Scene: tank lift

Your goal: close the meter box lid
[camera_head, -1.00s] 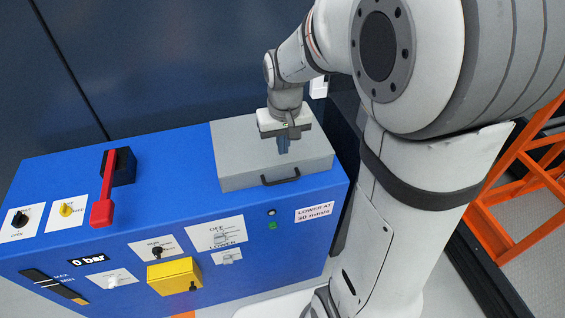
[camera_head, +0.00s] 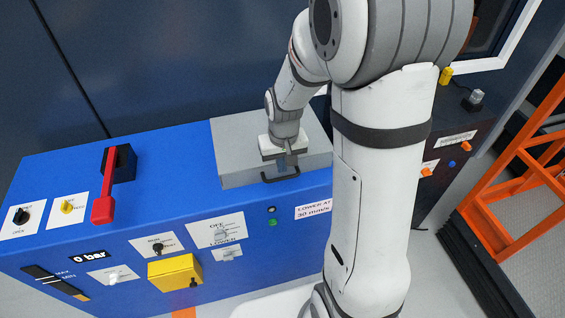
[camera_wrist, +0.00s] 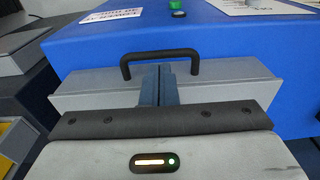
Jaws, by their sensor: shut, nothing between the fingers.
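The meter box (camera_head: 232,178) is a grey box on top of the blue console. Its flat grey lid (camera_head: 238,135) lies level on it and looks down, with no gap that I can make out. A black bar handle (camera_head: 281,177) is at the front edge of the box; it also shows in the wrist view (camera_wrist: 160,53). My gripper (camera_head: 291,162) is shut and empty, pointing down over the front part of the lid, just behind the handle. In the wrist view its blue-grey fingers (camera_wrist: 157,84) are together beside the handle. Whether they touch the lid is unclear.
The blue console (camera_head: 150,215) carries a red lever (camera_head: 104,205), a yellow box (camera_head: 175,270), knobs and labelled switches. A dark wall stands behind it. A dark panel with orange knobs (camera_head: 465,147) and an orange frame (camera_head: 520,165) are at the right.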

